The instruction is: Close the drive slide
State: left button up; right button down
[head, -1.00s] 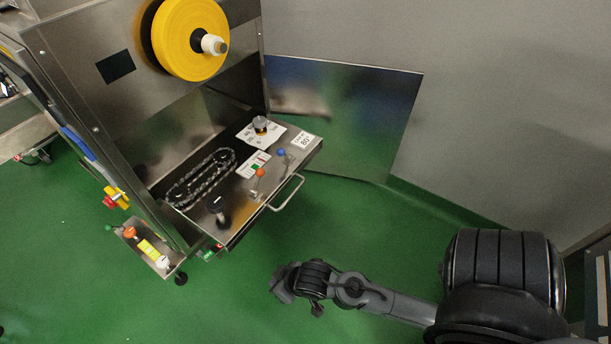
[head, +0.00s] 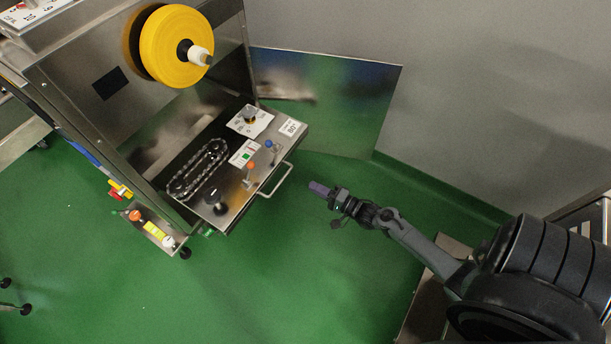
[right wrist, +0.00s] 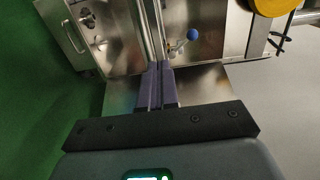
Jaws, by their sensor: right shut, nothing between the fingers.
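The drive slide (head: 232,203) is a steel tray standing out from the machine in the head view. It carries a chain loop (head: 198,168), a black knob (head: 212,196), an orange-balled lever (head: 250,168) and a blue-balled lever (head: 269,146). A bar handle (head: 276,181) is on its front edge. My right gripper (head: 317,187) is shut and empty, apart from the handle and to its right in the head view. In the right wrist view its purple fingers (right wrist: 156,88) lie together, pointing at steel panels; a blue ball (right wrist: 192,34) shows there. My left gripper is not in view.
The machine's steel front bears a yellow reel (head: 172,48) above the slide. A small control box (head: 155,230) with coloured buttons is at its lower left. A shiny steel panel (head: 335,100) stands by the grey wall. Green floor (head: 290,265) is open in front.

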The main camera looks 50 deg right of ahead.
jog(key=b, duration=0.6)
send_near(276, 167)
jog(key=w, duration=0.3)
jog(key=w+a, duration=0.1)
jog(key=w, duration=0.1)
jog(key=shift+w+r, duration=0.15)
jog(key=shift+w+r+b, duration=0.1)
jog(key=shift+w+b, duration=0.25)
jog(key=shift+w, duration=0.4)
jog(key=shift+w+a, duration=0.1)
jog(key=shift+w, duration=0.05)
